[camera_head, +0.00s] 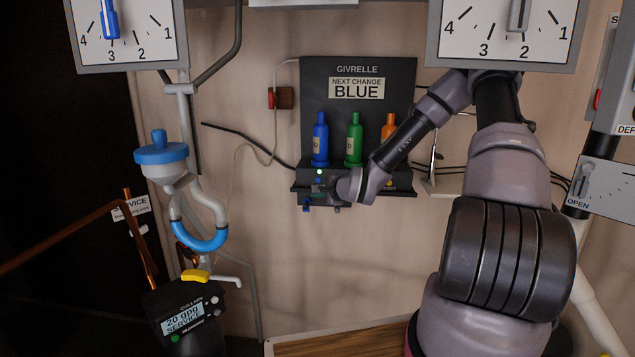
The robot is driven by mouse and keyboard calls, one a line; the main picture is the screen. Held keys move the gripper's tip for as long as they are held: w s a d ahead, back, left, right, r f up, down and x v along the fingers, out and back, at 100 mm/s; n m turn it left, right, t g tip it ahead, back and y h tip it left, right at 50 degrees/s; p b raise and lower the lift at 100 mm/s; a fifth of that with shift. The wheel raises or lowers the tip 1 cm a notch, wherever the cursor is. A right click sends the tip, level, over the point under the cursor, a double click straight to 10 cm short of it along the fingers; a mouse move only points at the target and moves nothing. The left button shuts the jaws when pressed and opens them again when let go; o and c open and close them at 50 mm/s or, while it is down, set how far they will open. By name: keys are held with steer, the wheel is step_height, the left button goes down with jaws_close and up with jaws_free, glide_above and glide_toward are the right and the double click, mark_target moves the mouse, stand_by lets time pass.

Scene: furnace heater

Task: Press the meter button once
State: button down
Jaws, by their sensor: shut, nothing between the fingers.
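A dark meter-like device (186,318) stands tilted at the lower left. Its lit display (184,318) reads roughly "20 0pg SERVICE", partly hard to make out. Small round grey buttons or knobs (213,300) sit on its right side, and a small green spot (175,338) shows at its lower left. My gripper (322,193) is shut and empty. It is in front of the ledge of the black GIVRELLE panel (358,70), far up and right of the device, and not touching it. The fingertips are small and dark, and whether they touch the ledge is unclear.
Blue (320,142), green (354,140) and orange (388,127) bottles stand on the panel ledge. A blue-capped funnel with a bent pipe (176,165) and a yellow-handled valve (195,275) are above the device. Copper pipes (70,238) run at left. Open wall space lies between.

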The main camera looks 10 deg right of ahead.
mark_target(320, 182)
steer(key=w+d, duration=0.2)
steer(key=w, duration=0.6)
steer(key=shift+d, duration=0.3)
steer(key=shift+w, duration=0.2)
stand_by(1.6)
steer(key=shift+w+d, duration=0.15)
steer(key=shift+w, duration=0.1)
steer(key=shift+w+d, duration=0.1)
steer(key=shift+w, duration=0.3)
stand_by(0.7)
steer(key=shift+s, duration=0.1)
steer(key=shift+s+a, duration=0.25)
steer(key=shift+s, duration=0.45)
steer(key=shift+s, duration=0.1)
steer(key=shift+s+a, duration=0.25)
steer(key=shift+s, duration=0.5)
steer(key=shift+s+a, duration=0.25)
steer(key=shift+s, duration=0.55)
steer(key=shift+s+a, duration=0.25)
steer(key=shift+s, duration=0.5)
